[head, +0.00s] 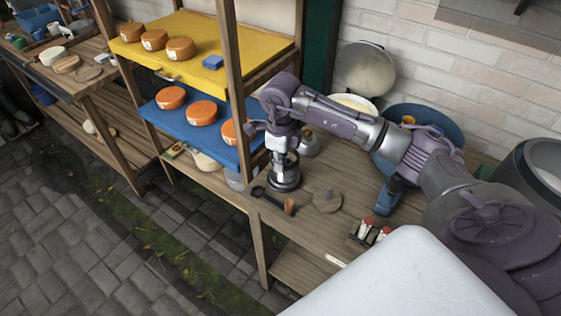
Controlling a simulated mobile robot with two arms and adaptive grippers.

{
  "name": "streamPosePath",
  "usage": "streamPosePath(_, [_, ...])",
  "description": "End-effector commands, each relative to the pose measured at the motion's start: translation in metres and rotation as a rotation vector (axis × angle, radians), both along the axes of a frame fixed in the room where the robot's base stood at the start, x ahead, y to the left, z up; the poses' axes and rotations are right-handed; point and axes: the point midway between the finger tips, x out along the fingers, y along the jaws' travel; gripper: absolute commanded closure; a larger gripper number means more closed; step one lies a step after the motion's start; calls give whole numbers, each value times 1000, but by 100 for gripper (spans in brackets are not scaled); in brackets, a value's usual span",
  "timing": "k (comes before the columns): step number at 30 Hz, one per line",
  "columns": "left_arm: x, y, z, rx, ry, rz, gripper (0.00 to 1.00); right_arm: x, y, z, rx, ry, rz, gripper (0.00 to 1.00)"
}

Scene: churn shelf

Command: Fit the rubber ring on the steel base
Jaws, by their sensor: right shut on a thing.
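My right gripper (284,163) comes down from above over the front left of the wooden worktop. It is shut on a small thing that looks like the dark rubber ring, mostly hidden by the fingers. The steel base (286,184), a dark, shiny round piece, stands upright on the worktop directly below the gripper. I cannot tell whether the ring touches the base. My left gripper is not in view.
A blue tool (388,195) and small red-topped jars (365,228) stand to the right. Shelves with orange cheeses (203,113) are at the left.

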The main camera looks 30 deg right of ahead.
Motion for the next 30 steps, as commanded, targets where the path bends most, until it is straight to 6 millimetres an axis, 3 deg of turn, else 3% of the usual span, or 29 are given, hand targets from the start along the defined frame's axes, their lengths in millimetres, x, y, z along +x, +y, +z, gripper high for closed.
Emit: streamPosePath(30, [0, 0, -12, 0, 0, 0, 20, 0, 0, -12, 0, 0, 0, 100])
